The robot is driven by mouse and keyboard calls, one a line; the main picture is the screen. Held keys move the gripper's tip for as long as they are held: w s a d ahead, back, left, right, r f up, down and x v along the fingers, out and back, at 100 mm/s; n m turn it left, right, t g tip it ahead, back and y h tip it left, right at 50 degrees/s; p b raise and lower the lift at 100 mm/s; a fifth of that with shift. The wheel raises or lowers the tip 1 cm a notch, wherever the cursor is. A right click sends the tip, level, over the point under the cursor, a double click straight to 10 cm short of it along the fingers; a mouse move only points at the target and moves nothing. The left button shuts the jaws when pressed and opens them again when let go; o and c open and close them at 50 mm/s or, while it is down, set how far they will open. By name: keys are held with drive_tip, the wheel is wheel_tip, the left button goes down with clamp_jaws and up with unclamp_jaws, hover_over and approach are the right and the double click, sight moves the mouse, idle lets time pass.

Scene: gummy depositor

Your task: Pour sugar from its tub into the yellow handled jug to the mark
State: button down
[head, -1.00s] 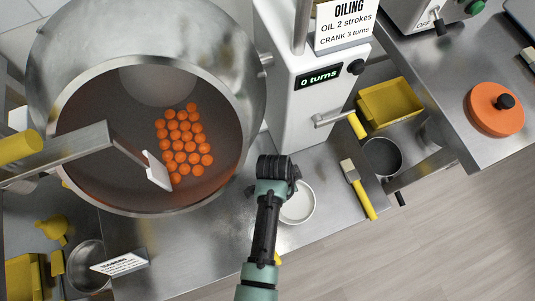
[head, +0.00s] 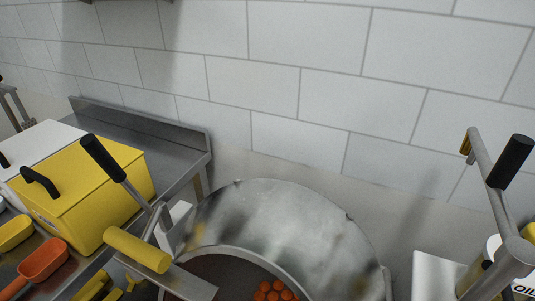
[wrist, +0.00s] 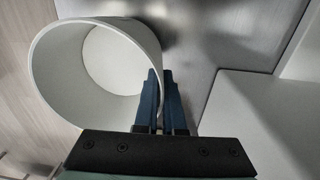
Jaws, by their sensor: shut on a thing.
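In the wrist view a white round tub (wrist: 60,75) opens toward the camera. My gripper (wrist: 159,75) is shut on its wall at the right side of the rim. The inside is pale, and I cannot tell whether the lighter disc within is sugar or the bare bottom. My gripper and the tub are not in the head view now. I cannot make out the yellow handled jug there; only small yellow parts (head: 95,285) show at the lower left.
The steel drum (head: 285,215) holds orange gummies (head: 272,292). A yellow bin (head: 95,195) and an orange scoop (head: 45,260) stand at left. A tiled wall (head: 300,85) closes the back. In the wrist view a pale block (wrist: 245,110) stands right of my fingers.

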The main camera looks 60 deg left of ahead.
wheel_tip(320, 180, up, 4)
drive_tip(key=p, duration=0.4)
drive_tip(key=shift+r, duration=0.25)
drive_tip(key=s+d+p, duration=0.2)
drive_tip(key=s+p, duration=0.2)
drive_tip(key=s, duration=0.3)
drive_tip(key=shift+s+d, duration=0.2)
drive_tip(key=shift+s, duration=0.05)
idle(0.6)
drive_tip(key=w+r+n, duration=0.5)
drive_tip(key=w+r, duration=0.2)
drive_tip(key=r, duration=0.4)
drive_tip(key=w+r+n, duration=0.5)
drive_tip(key=w+r, duration=0.1)
drive_tip(key=r, duration=0.6)
drive_tip(key=shift+w+a+r+n, duration=0.15)
drive_tip(key=shift+w+a+n, duration=0.15)
drive_tip(key=shift+w+a, duration=0.1)
